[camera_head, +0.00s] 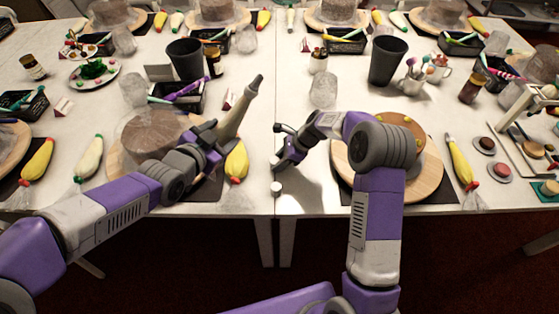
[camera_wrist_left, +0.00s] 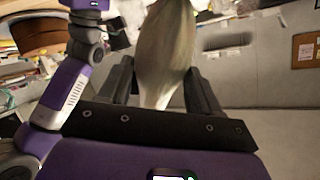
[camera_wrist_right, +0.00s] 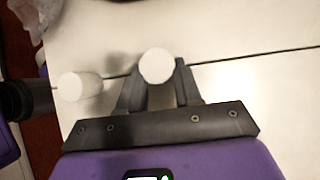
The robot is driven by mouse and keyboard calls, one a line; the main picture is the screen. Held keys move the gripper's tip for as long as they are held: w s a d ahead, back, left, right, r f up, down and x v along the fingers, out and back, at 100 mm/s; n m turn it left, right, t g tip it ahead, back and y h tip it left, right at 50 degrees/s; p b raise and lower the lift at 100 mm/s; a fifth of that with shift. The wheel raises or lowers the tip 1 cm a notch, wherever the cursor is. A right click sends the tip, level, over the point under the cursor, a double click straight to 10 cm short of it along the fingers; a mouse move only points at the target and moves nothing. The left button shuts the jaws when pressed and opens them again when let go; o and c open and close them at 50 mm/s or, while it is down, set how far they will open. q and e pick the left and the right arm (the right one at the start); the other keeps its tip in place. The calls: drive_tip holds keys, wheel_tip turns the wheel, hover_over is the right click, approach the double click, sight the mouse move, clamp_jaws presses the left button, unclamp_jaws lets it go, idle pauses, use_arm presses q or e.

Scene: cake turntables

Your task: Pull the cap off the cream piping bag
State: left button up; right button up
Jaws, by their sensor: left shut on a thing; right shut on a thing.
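My left gripper (camera_head: 217,142) is shut on the narrow tail end of the cream piping bag (camera_head: 238,110) and holds it tilted, its grey tip up and to the right. The bag widens away from the fingers in the left wrist view (camera_wrist_left: 165,40). No cap shows on its tip. My right gripper (camera_head: 279,158) is shut on a small white cap-like cylinder (camera_wrist_right: 156,66), low over the table by the seam and apart from the bag. A second small white cylinder (camera_head: 276,188) is on the table near its front edge; it also shows in the right wrist view (camera_wrist_right: 80,86).
A brown cake (camera_head: 152,132) on a turntable sits under my left arm, and another turntable (camera_head: 428,178) is behind my right arm. Yellow piping bags (camera_head: 236,162) lie nearby. A clear glass (camera_head: 323,88) and dark cups (camera_head: 387,60) stand farther back. The table centre is fairly clear.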

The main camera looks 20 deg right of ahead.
drive_tip(key=shift+f, duration=0.1)
drive_tip(key=o, duration=1.1)
use_arm(q)
drive_tip(key=shift+r, duration=0.1)
wheel_tip(320, 180, up, 6)
drive_tip(key=p, duration=0.6)
use_arm(e)
wheel_tip(320, 180, up, 6)
drive_tip(key=shift+r, duration=0.1)
use_arm(q)
drive_tip(key=shift+r, duration=0.1)
drive_tip(key=shift+c, duration=0.2)
